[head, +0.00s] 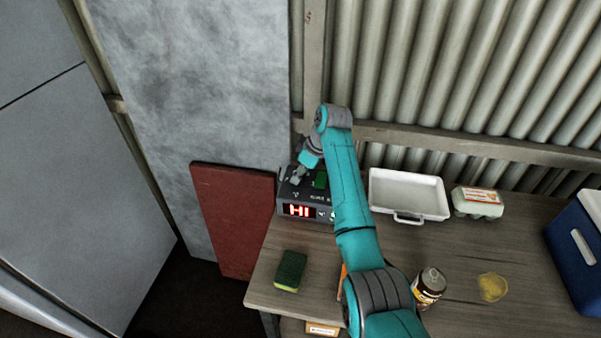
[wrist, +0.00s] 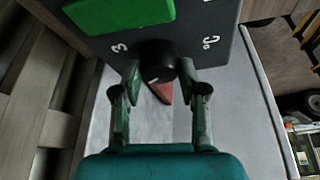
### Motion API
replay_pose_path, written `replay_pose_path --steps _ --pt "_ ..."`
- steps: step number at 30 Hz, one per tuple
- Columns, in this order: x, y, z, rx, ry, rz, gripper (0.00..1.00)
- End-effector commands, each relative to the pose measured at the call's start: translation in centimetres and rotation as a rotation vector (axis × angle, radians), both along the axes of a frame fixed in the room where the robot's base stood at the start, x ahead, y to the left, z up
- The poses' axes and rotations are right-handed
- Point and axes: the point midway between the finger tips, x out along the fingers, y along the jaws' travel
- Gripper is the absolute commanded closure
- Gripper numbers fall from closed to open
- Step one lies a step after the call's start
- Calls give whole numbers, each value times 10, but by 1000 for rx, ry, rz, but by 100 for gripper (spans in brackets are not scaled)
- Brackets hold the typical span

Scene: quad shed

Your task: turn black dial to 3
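A dark box (head: 290,207) with a lit red display reading "HI" stands at the table's back left. In the wrist view its dark panel (wrist: 92,48) shows a "3" left of the black dial (wrist: 157,60) and "°C" to the right. The dial has a small white mark on its lower edge, pointing down in the picture. My gripper (wrist: 158,72) reaches the box from above, its two fingers on either side of the dial. They appear to touch its sides. In the head view my gripper (head: 297,176) hides the dial.
A green block (wrist: 105,13) sits beside the dial. A sponge (head: 290,270) lies in front of the box. A white tray (head: 408,193), egg carton (head: 478,202), can (head: 430,287) and blue cooler (head: 573,240) stand to the right. A red board (head: 235,220) leans left of the table.

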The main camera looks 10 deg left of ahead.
Motion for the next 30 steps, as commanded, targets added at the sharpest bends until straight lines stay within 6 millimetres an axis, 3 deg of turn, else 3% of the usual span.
replay_pose_path --steps 1,3,17,30 --pt "0 0 0 0 0 0 78" --pt "0 0 0 0 0 0 95" --pt "-1 0 0 0 -1 -87 95" --pt "-3 2 0 -1 0 -458 95"
